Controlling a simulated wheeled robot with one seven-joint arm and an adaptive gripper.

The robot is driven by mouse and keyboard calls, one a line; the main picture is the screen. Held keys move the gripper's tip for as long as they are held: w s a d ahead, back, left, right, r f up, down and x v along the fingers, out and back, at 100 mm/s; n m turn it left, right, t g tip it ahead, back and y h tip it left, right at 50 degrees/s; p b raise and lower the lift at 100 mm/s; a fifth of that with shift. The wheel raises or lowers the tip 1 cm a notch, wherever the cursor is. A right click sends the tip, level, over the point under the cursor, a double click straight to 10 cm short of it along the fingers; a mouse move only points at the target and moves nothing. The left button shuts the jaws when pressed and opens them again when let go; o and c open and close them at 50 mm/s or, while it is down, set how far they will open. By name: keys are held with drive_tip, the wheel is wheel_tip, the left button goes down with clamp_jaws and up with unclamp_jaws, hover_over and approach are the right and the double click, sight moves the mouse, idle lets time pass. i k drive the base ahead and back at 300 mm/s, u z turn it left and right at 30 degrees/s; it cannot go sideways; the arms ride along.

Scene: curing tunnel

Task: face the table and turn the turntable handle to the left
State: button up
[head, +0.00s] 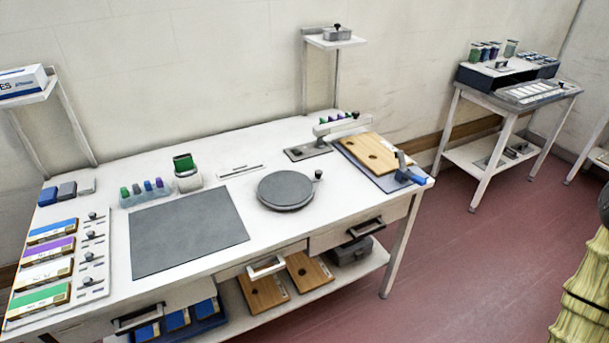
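The white table (222,187) stands against the wall in the head view, seen at an angle from above. The turntable (285,190) is a round dark grey disc right of the table's middle. Its handle (318,175) is a small dark knob at the disc's right edge. My gripper is not in the head view, so nothing shows touching the handle.
A grey mat (187,232) lies left of the turntable. A second table (515,92) stands back right. Red floor (455,250) is open in front. A yellowish ribbed object (583,295) fills the lower right edge.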

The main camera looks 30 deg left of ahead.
sight(282, 189)
drive_tip(key=u, duration=1.2)
